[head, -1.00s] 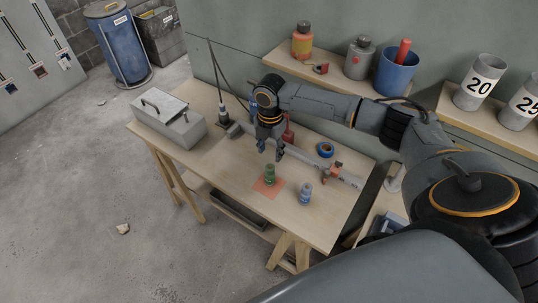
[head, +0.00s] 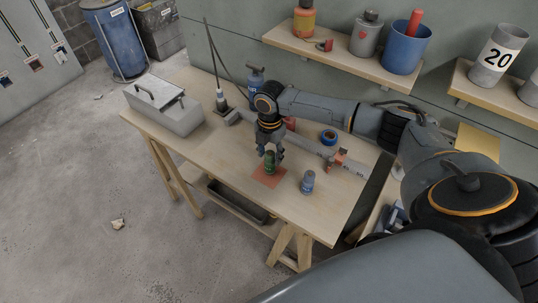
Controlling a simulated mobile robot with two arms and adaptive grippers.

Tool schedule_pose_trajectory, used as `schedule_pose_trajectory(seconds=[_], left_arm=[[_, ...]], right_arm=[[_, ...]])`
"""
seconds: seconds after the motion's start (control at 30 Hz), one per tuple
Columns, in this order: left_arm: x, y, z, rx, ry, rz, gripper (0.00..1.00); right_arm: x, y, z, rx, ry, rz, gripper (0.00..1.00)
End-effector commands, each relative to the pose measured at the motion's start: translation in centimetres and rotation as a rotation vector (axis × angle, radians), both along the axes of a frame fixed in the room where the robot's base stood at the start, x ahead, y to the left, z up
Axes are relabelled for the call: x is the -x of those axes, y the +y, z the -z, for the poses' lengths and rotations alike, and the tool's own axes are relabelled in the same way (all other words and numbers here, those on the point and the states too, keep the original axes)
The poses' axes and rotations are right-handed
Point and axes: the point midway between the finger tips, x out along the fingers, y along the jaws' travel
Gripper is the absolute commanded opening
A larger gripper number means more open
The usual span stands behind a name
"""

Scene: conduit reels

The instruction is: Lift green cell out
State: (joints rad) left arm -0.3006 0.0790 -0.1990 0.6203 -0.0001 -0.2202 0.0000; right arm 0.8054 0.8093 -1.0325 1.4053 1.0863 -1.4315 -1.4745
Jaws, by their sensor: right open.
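The green cell (head: 269,163) is a small upright cylinder on a flat orange-red square (head: 268,177) on the wooden workbench (head: 225,163). My right gripper (head: 272,155) points down right at the cell's upper part, its open fingers around or just beside it. I cannot tell whether they touch it. A similar small blue-grey cell (head: 308,182) stands to the right, apart from the gripper. My left gripper is not in view.
A grey metal box (head: 164,110) stands at the bench's left end. The bench front is clear.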

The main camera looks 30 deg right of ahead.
Motion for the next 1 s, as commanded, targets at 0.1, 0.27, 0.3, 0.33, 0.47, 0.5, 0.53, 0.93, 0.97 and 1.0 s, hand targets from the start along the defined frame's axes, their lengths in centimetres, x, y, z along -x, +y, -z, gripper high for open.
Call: schedule_pose_trajectory(seconds=[0.1, 0.27, 0.3, 0.33, 0.47, 0.5, 0.53, 0.93, 0.97, 1.0], left_arm=[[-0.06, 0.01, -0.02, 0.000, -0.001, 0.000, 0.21], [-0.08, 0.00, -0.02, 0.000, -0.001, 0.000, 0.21], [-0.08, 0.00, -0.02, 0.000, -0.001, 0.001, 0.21], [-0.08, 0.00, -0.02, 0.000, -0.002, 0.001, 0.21], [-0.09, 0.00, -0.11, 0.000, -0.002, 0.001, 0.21], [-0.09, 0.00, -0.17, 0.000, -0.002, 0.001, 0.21], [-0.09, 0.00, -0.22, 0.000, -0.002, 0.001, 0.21], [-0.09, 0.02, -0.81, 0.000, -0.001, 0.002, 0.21], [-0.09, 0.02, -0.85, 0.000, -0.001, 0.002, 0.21], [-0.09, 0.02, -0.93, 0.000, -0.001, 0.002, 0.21]], right_arm=[[0.00, 0.00, -0.01, 0.000, 0.000, 0.000, 0.33], [0.00, 0.00, -0.01, 0.000, 0.000, 0.000, 0.06], [0.00, 0.00, -0.01, 0.000, 0.000, 0.000, 0.06], [-0.02, 0.00, -0.04, 0.000, 0.000, 0.000, 0.06], [-0.01, -0.01, -0.07, 0.000, 0.000, 0.000, 0.06], [-0.01, 0.00, -0.08, 0.000, 0.000, 0.000, 0.06], [-0.01, 0.00, -0.10, 0.000, 0.000, 0.000, 0.06], [-0.02, -0.02, -0.09, 0.001, 0.000, 0.000, 0.06], [-0.03, -0.01, -0.13, 0.001, 0.000, 0.000, 0.06], [-0.03, -0.02, -0.22, 0.001, 0.000, 0.000, 0.06]])
